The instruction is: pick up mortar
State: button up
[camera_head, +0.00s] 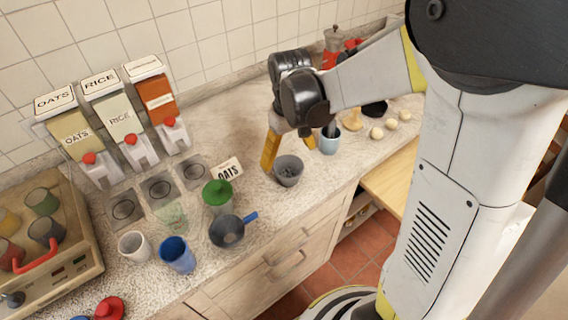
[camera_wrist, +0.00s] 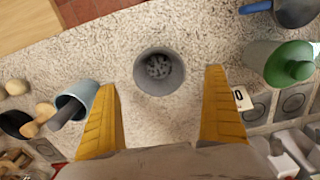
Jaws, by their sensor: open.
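The mortar appears to be the small dark grey bowl (camera_head: 288,172) standing upright on the speckled counter, near its front edge. In the wrist view, the bowl (camera_wrist: 159,72) shows from above with lumpy grey contents or a patterned bottom. My gripper (camera_head: 289,154) is open and empty, its yellow fingers pointing down just behind and above the bowl. In the wrist view, the bowl shows between and beyond the two fingertips (camera_wrist: 160,79). I cannot tell the exact height of the fingertips above the counter.
A light blue cup (camera_head: 329,140) with a utensil stands close to my right finger. A green-lidded container (camera_head: 217,194), a dark blue-handled pan (camera_head: 227,231), an oats card (camera_head: 229,170) and cups are left of the bowl. Dispensers (camera_head: 122,118) stand at the wall.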

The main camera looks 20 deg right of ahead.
aim_at(288, 175)
notch_tip(288, 175, down, 7)
jog(key=b, duration=0.2)
jog(key=shift+w+d+r+b, duration=0.1)
jog(key=shift+w+r+b, duration=0.05)
jog(key=shift+b, duration=0.25)
jog(key=c, duration=1.6)
